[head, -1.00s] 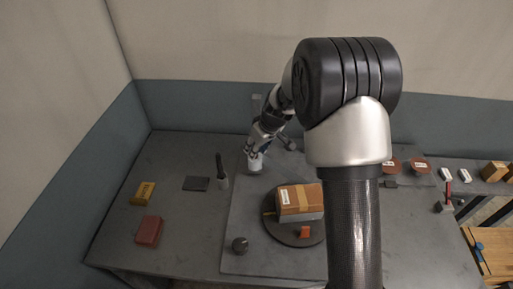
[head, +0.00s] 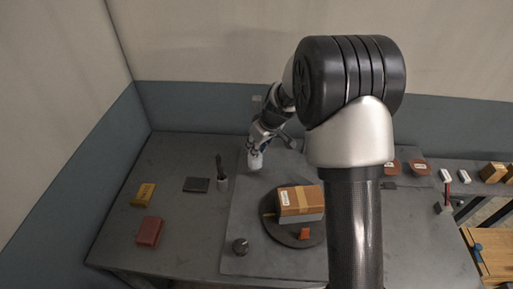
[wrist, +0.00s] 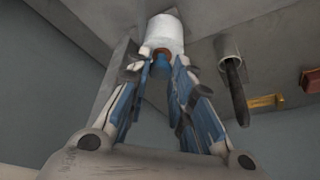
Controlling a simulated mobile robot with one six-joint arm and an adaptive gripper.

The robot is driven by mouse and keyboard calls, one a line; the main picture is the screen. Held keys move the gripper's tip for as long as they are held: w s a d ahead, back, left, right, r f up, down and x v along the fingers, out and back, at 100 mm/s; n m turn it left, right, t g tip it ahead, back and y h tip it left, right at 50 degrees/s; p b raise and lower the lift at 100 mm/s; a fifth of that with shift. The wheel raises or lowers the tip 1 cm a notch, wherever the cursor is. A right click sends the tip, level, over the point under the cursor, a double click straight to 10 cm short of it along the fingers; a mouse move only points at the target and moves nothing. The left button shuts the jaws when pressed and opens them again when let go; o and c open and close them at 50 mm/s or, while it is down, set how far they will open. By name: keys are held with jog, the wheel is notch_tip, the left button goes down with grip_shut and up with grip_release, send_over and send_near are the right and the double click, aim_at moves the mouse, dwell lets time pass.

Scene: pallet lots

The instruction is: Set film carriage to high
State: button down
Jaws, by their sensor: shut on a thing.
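The film carriage (head: 255,161) shows as a white roll beside a grey upright post (head: 257,102) at the back of the dark plate. In the wrist view the white roll (wrist: 165,33) is at the top centre, with a brownish ring and a blue core at its near end. My gripper (head: 256,148) is shut on the carriage at that end; its fingertips also show in the wrist view (wrist: 163,62). My gripper and arm hide part of the post and the carriage's mount. A round turntable (head: 282,238) bears a brown taped box (head: 299,198).
A dark knob (head: 240,246) is in front. My arm covers the right-centre.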

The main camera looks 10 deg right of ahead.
notch_tip(320, 180, up, 3)
jog(key=shift+r+p, duration=0.15)
jog(key=shift+p, duration=0.3)
jog(key=shift+w, duration=0.1)
jog(key=c, duration=1.4)
grip_release()
jog(key=v, duration=1.2)
